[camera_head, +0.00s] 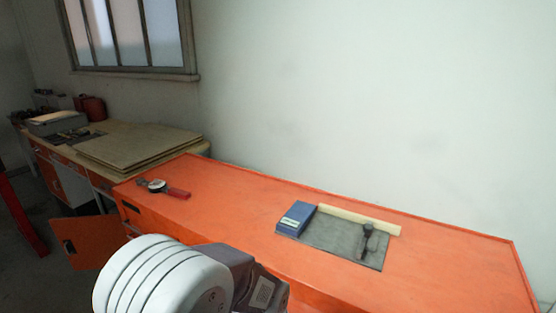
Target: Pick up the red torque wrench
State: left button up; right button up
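A tool with a red handle and a dark head with a round dial, which looks like the red torque wrench (163,188), lies flat near the left end of the orange workbench (240,200). Nothing touches it from above. A white, rounded link of my own arm with a dark part at its right end fills the bottom, left of the middle, well in front of the wrench. No gripper fingers show in this view.
A blue box (297,217), a grey mat (338,240), a dark hand tool (368,241) and a pale strip (358,218) are further right on the bench. An orange cabinet door (90,240) hangs open at lower left. A wooden table (150,140) stands behind.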

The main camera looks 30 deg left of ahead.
aim_at(162, 186)
jog(key=u, duration=1.85)
jog(key=i+j+z, duration=0.15)
jog(key=i+j, duration=0.15)
jog(key=i+j+z, duration=0.15)
jog(key=i+j, duration=0.15)
jog(key=i+j+z, duration=0.15)
jog(key=j, duration=0.35)
jog(key=i+j+z, duration=0.15)
jog(key=i+j, duration=0.2)
jog(key=j, duration=0.1)
